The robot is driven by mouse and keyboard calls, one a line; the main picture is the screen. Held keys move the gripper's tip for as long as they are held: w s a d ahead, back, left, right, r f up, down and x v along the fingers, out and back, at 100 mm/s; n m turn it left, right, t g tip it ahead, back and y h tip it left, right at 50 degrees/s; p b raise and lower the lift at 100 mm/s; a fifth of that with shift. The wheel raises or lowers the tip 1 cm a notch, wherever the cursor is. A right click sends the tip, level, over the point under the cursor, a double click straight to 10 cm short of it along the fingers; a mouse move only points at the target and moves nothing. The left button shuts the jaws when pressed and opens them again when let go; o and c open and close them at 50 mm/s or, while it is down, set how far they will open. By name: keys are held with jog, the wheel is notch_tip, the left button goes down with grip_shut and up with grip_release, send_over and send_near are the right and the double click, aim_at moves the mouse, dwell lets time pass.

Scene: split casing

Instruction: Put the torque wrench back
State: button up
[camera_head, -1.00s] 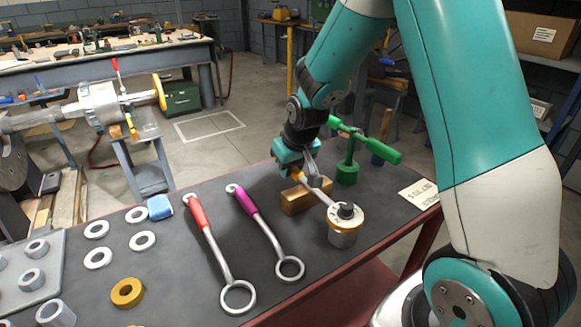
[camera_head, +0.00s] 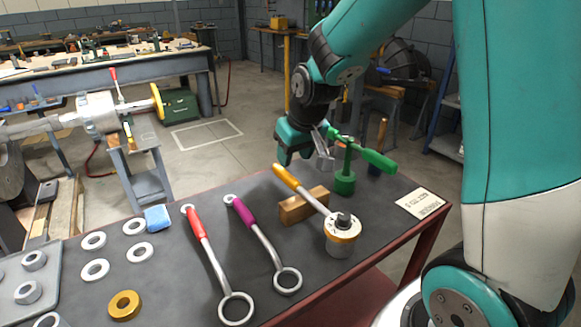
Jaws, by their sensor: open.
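The torque wrench (camera_head: 313,201) has a yellow handle and a round metal head. Its shaft lies tilted across a wooden block (camera_head: 303,207), and its head sits on a short metal cylinder (camera_head: 343,246) with a brass-coloured rim. My gripper (camera_head: 305,160) is open and empty, above and behind the yellow handle and apart from it. The gripper's far finger is partly hidden by its own body.
A green T-handled tool (camera_head: 346,180) stands close to the right of my gripper. Red-handled (camera_head: 206,250) and purple-handled (camera_head: 262,238) ring wrenches lie left of the block. A printed card (camera_head: 424,203) lies at the right edge. Several washers lie at the left.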

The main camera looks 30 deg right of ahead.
jog(key=s+a+r+n+g+y, duration=0.2)
jog(key=s+a+r+n, duration=0.1)
jog(key=s+a, duration=0.6)
jog(key=s+a+r+n+g+y, duration=0.2)
jog(key=s+a, duration=0.7)
jog(key=s, duration=0.5)
jog(key=shift+s+r+n, duration=0.35)
jog(key=shift+r+n, duration=0.55)
jog(key=shift+n, duration=0.2)
jog(key=shift+r, duration=0.1)
notch_tip(320, 180, up, 6)
jog(key=p, duration=0.5)
jog(key=shift+f+p, duration=0.25)
jog(key=shift+p, duration=0.15)
